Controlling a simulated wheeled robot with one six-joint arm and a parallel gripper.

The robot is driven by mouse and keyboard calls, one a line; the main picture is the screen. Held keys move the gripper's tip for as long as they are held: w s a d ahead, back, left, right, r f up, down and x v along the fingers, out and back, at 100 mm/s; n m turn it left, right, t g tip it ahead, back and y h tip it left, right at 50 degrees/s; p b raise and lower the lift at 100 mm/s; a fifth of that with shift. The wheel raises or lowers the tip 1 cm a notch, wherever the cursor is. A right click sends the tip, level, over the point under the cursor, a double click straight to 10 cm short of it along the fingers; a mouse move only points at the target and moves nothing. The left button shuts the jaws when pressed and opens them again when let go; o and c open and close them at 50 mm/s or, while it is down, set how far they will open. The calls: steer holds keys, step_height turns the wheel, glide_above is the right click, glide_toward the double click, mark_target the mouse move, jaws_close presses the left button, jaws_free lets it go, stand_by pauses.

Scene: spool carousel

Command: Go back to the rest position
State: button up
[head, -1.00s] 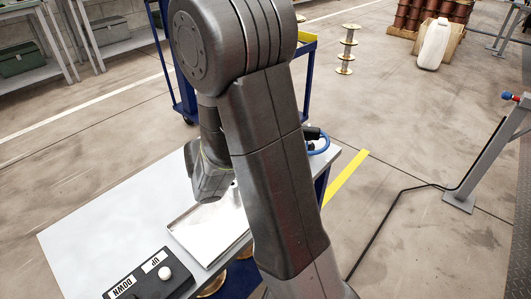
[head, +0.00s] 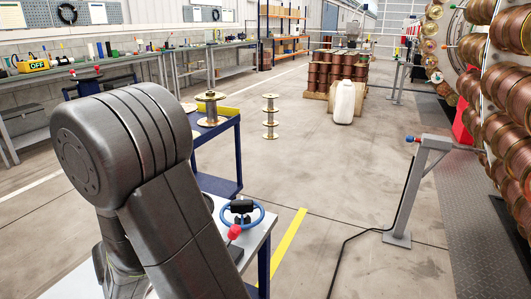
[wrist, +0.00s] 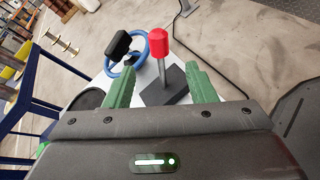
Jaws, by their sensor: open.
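My gripper (wrist: 159,70) shows in the wrist view with its two green fingers spread apart and nothing between them held. A lever with a red knob (wrist: 158,41) stands beyond the fingers, seen in the gap between them; I cannot tell how far off it is. In the head view, the red knob (head: 234,232) shows just right of my arm, on the table (head: 256,240). A blue handwheel (head: 258,214) with a black handle is beside it, also seen in the wrist view (wrist: 113,70). My gripper's fingers are hidden in the head view.
A blue cart (head: 222,183) carrying a spool (head: 211,108) stands behind the table. A grey post (head: 410,195) with a cable is at the right, near racks of copper spools (head: 512,100). A white jug (head: 344,102) stands farther back.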

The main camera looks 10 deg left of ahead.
mark_target(239, 231)
steer(key=b+x, duration=0.3)
steer(key=x, duration=1)
steer(key=shift+w+d+f, duration=0.1)
steer(key=shift+w+f, duration=0.05)
steer(key=p+v, duration=0.3)
steer(key=v, duration=1.1)
steer(key=x, duration=0.4)
steer(key=b+x, duration=0.1)
steer(key=x, duration=0.4)
steer(key=b+x, duration=0.1)
steer(key=x, duration=0.3)
steer(key=shift+w+d, duration=0.2)
steer(key=shift+w, duration=0.25)
steer(key=shift+w+a+n+h+p, duration=0.1)
steer(key=shift+a+n+h+p, duration=0.35)
steer(key=shift+n+p, duration=0.2)
